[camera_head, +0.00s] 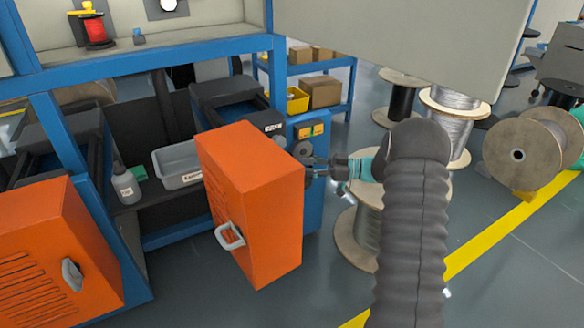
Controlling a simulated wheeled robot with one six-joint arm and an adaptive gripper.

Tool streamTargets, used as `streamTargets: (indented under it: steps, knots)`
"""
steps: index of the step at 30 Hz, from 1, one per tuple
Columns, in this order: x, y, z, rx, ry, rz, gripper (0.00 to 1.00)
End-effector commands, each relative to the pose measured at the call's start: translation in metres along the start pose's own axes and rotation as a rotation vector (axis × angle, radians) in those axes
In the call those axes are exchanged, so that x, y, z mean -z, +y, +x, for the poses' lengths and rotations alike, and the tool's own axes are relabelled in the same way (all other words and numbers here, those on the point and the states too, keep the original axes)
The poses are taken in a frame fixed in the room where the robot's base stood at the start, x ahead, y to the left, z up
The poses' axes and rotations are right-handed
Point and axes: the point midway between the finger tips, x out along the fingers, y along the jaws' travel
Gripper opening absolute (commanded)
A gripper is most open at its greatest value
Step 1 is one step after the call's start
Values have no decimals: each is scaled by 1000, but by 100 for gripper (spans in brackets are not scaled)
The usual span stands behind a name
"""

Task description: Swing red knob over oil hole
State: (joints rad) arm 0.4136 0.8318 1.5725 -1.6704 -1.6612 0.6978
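My gripper (316,168) is at the end of my dark, sleeved arm, near the middle of the view. It points left, toward the blue machine front (314,200), close to the right edge of an orange door (250,200). Its fingers are small and partly merge with dark parts behind them, so I cannot tell whether they are open, shut or touching anything. I cannot make out a red knob or an oil hole near the gripper. The door and gripper may hide them.
The orange door with a white handle (229,236) stands out from the machine, left of my gripper. A second orange door (55,255) is at lower left. A grey bin (178,165) and bottle (126,186) sit inside. A cable spool (361,228) stands behind my arm.

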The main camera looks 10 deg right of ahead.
Motion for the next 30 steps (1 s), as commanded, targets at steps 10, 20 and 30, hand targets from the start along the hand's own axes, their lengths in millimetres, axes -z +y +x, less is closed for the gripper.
streamTargets:
  steps: [10,20,30]
  knots:
    - [-1,0,43,1,0,1,47]
    - [0,0,46,0,0,0,47]
    - [0,0,46,0,0,0,0]
